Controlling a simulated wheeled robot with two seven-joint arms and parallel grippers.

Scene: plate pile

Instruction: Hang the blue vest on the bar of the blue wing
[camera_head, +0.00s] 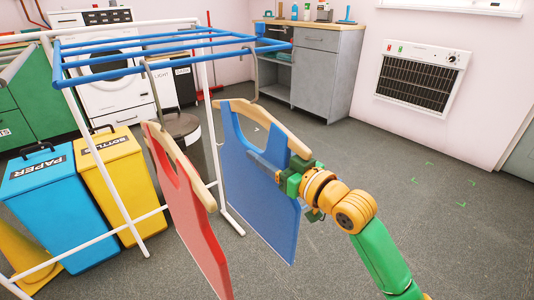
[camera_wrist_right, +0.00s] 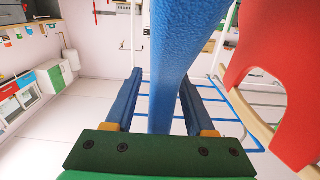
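The blue vest (camera_head: 262,205) hangs from a wooden hanger (camera_head: 278,124) at the right end of the blue wing (camera_head: 170,48). The blue wing's bars also show in the right wrist view (camera_wrist_right: 236,140). My left gripper is not in view.
A red vest (camera_head: 187,200) hangs on its own hanger left of the blue vest, close by. The white rack frame (camera_head: 211,130) stands behind. Blue and yellow bins (camera_head: 113,175) are at left, a grey cabinet (camera_head: 325,75) at the back. The floor at right is clear.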

